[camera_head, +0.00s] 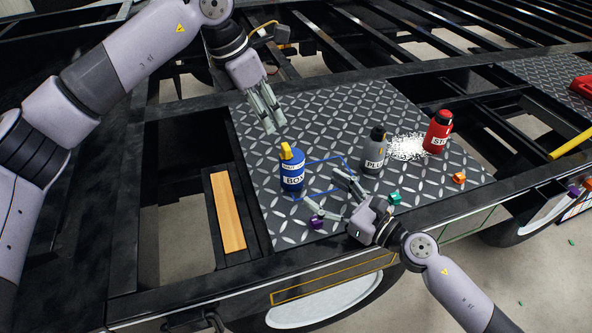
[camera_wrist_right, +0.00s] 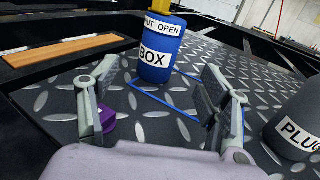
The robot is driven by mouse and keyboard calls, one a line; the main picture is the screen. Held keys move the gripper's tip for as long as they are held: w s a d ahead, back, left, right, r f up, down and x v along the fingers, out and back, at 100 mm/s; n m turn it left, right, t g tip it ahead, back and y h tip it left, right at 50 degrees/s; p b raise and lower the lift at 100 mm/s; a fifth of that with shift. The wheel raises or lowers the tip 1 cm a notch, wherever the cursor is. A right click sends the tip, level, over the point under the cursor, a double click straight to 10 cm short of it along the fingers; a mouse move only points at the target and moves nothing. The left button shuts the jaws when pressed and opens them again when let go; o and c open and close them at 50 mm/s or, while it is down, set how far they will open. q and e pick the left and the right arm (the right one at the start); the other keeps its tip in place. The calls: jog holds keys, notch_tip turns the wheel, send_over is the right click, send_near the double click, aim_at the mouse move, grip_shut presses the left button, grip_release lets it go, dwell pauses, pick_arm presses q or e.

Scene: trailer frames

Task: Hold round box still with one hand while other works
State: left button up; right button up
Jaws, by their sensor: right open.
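The round box (camera_head: 292,175) is a blue cylinder with a white BOX label and a yellow piece on top. It stands upright on the metal plate (camera_head: 325,110). It also shows in the right wrist view (camera_wrist_right: 161,62), with SHUT and OPEN on a label near its top. My right gripper (camera_head: 322,188) is open and empty, low over the plate, its fingers pointing toward the box but apart from it. My left gripper (camera_head: 276,128) is above and behind the box, pointing down, with nothing visible in it. Its fingers look close together; whether they are shut is unclear.
A grey PLUG bottle (camera_head: 373,155) and a red bottle (camera_head: 438,133) stand to the right, with white scattered bits (camera_head: 406,147) between them. Purple (camera_head: 317,223), teal (camera_head: 395,198) and orange (camera_head: 459,178) pieces lie near the front edge. Open frame gaps surround the plate.

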aim_at(291, 169)
jog(key=x, duration=1)
jog(key=shift+w+a, duration=0.25)
jog(key=shift+a, duration=0.05)
jog(key=c, duration=1.4)
jog(key=shift+o, duration=0.2)
